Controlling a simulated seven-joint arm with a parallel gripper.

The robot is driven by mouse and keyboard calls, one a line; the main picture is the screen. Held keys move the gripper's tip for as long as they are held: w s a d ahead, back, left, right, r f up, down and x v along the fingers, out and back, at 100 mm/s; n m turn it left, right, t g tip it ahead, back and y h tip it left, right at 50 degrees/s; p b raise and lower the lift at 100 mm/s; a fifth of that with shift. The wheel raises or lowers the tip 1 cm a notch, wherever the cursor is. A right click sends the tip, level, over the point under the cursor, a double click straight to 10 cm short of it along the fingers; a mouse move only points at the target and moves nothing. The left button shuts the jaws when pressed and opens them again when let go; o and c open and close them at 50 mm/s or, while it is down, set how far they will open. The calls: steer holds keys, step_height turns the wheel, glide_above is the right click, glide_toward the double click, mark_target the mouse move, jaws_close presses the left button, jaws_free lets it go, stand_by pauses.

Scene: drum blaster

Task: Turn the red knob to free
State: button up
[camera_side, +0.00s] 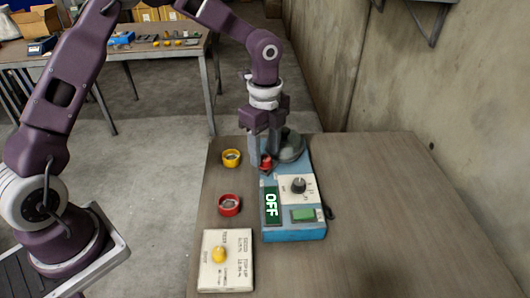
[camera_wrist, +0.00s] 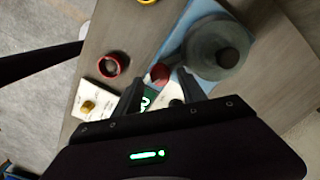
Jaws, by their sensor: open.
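The red knob (camera_side: 266,162) sits on the far left part of a blue machine (camera_side: 293,234), in front of a dark grey drum (camera_side: 291,147). The red knob also shows in the wrist view (camera_wrist: 159,72). My gripper (camera_side: 263,163) points down over the machine with its fingers apart. In the wrist view, the fingertips of my gripper (camera_wrist: 160,84) lie on either side of the line to the knob. I cannot tell whether a finger touches the knob. A green sign (camera_side: 271,205) on the machine reads OFF. The knob's markings are too small to read.
A black dial (camera_side: 298,186) and green panel (camera_side: 303,215) are on the machine. A red ring-shaped part (camera_side: 229,205), a yellow one (camera_side: 231,158) and a white card with a yellow knob (camera_side: 219,254) lie left. The table's right side (camera_side: 400,210) is clear.

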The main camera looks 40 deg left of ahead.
steer(key=shift+f, duration=0.7)
jaws_close()
steer(key=shift+n, duration=0.3)
steer(key=n, duration=0.3)
steer(key=shift+n, duration=0.4)
steer(key=n, duration=0.4)
steer(key=shift+n, duration=0.3)
steer(key=n, duration=0.4)
steer(key=shift+n, duration=2.4)
